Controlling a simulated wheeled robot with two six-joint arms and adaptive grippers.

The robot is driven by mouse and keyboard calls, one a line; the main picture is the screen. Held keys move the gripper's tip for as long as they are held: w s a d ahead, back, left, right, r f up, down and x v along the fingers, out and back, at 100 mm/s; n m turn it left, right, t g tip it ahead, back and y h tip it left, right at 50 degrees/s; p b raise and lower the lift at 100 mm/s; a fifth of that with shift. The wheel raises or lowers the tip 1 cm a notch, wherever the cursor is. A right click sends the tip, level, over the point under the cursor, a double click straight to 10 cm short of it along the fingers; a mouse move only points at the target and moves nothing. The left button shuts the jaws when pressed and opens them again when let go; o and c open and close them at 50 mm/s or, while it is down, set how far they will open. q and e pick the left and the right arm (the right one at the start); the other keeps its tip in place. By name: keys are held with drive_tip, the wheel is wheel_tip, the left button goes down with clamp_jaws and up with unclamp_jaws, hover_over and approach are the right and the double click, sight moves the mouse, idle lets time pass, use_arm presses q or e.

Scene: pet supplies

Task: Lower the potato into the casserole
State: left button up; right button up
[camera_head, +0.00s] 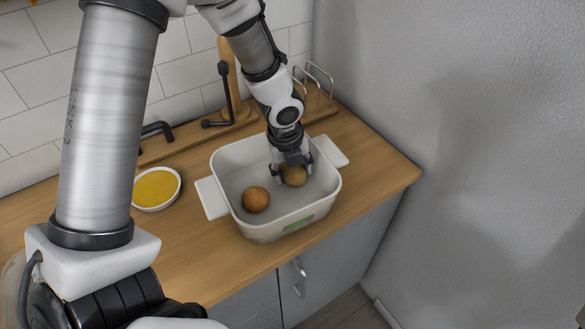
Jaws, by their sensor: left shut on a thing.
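The white casserole (247,230) stands on the wooden counter, with a flat handle at each end. One brown potato (256,199) lies on its floor, toward the front left. My left gripper (292,172) points down inside the casserole's right half, shut on a second, paler potato (294,177). The fingers partly hide this potato. I cannot tell whether it touches the casserole's floor. My right gripper is not in view.
A white bowl of yellow contents (156,187) stands left of the casserole. A wire rack (318,85) and a wooden holder with a black utensil (226,90) stand behind. A grey wall (450,130) closes the right side. The counter (375,165) is clear right of the casserole.

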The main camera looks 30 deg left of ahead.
sight(287, 174)
use_arm(q)
drive_tip(key=shift+f+b, duration=0.9)
drive_tip(key=shift+f, duration=0.2)
idle(0.3)
drive_tip(key=o, duration=1.4)
drive_tip(key=shift+c, duration=0.2)
drive_tip(key=shift+r, duration=0.1)
drive_tip(key=r, duration=0.4)
drive_tip(key=s+r, duration=0.1)
drive_tip(key=r, duration=0.2)
drive_tip(key=s+r, duration=0.1)
drive_tip(key=r, duration=0.3)
drive_tip(key=shift+r, duration=0.35)
